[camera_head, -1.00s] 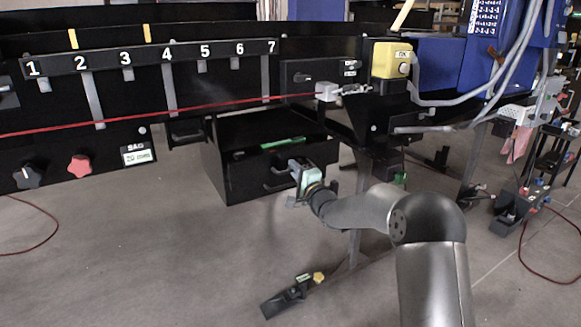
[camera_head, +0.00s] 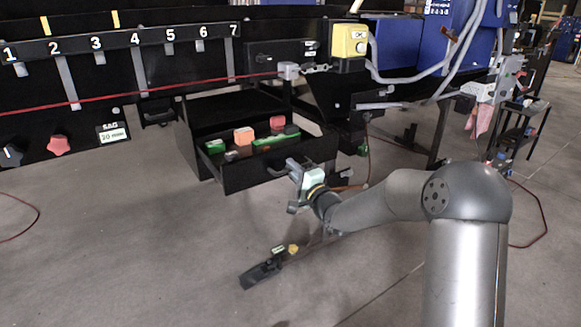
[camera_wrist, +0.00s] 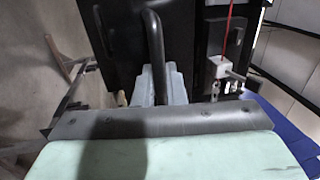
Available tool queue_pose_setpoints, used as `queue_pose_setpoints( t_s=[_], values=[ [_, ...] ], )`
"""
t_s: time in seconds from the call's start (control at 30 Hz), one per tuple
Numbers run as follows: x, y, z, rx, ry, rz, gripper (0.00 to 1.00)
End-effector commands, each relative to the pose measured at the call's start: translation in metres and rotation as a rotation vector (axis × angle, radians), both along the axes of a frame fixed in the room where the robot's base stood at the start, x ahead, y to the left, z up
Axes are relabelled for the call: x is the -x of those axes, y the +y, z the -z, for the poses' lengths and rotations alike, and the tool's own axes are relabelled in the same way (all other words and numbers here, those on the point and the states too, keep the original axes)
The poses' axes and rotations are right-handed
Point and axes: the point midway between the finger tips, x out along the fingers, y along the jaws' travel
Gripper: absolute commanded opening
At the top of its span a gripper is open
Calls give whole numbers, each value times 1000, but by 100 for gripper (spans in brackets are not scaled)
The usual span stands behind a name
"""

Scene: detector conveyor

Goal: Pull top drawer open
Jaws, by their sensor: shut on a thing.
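The black drawer (camera_head: 240,174) under the conveyor frame stands pulled out from its black cabinet (camera_head: 215,108). Several green, red and orange items (camera_head: 262,140) show inside it. My gripper (camera_head: 290,168) is at the front of the drawer, shut on its dark handle (camera_head: 275,171). In the wrist view the bar handle (camera_wrist: 153,45) runs down between the pale fingers of my gripper (camera_wrist: 160,84). The fingers partly hide the handle's lower end.
A yellow button box (camera_head: 349,41) and a grey cable hang above right. A red cord (camera_head: 150,96) runs along the numbered conveyor side. A dark pedal-like device (camera_head: 262,272) lies on the floor below. The floor in front of the drawer is mostly clear.

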Motion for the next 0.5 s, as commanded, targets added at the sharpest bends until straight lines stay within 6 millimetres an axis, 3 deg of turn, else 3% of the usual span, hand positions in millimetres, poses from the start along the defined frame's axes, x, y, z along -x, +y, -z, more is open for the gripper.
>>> queue_pose_setpoints(
  t_s=[0.37, 0.4, 0.5],
  values=[
    [0, -2, -1, -1, -2, 3, 0],
    [0, -2, -1, -1, -2, 3, 13],
    [0, -2, -1, -1, -2, 3, 15]
  ],
)
